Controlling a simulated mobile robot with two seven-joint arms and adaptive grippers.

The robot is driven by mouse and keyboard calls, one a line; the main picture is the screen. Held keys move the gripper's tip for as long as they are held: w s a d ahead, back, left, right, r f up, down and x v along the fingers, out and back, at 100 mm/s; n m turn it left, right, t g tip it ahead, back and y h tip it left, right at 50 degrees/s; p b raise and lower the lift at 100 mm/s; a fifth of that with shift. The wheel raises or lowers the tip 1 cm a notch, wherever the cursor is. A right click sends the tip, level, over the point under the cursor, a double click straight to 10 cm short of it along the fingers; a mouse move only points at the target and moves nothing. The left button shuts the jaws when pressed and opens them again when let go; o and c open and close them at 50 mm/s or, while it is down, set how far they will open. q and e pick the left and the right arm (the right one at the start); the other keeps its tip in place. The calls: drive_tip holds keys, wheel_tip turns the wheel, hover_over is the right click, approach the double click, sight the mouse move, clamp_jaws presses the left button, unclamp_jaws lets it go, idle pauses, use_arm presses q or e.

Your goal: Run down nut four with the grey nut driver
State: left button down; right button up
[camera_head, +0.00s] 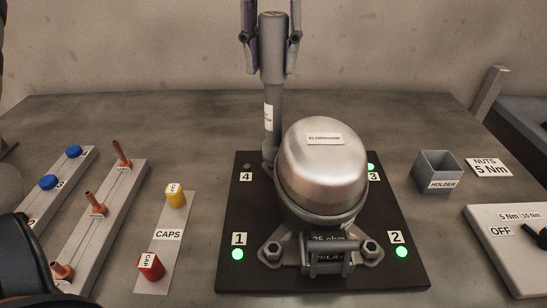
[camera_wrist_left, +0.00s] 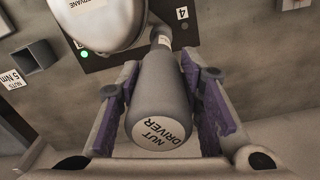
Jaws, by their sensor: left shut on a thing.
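My left gripper (camera_head: 271,62) is shut on the grey nut driver (camera_head: 271,110), with one finger on each side of its thick handle. The driver stands upright, its lower end at the back left corner of the dark pallet (camera_head: 252,205), by the "4" label. The compressor (camera_head: 322,165) hides part of that corner, so nut four and its contact with the driver's tip cannot be seen. The lamp by 4 (camera_head: 247,166) is dark; lamps 1, 2 and 3 are green. In the left wrist view the driver's labelled end (camera_wrist_left: 160,136) sits between the purple finger pads.
The caps strip (camera_head: 168,236) holds a yellow and a red cap. Racks with copper stubs (camera_head: 98,208) and blue caps stand farther left. The empty holder (camera_head: 437,172) and the torque switch panel (camera_head: 508,240), beside OFF, are at right. The back of the table is clear.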

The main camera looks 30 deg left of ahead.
sight(272, 15)
use_arm(q)
drive_tip(key=shift+f, duration=1)
idle(2.8)
drive_tip(key=shift+r, duration=2.65)
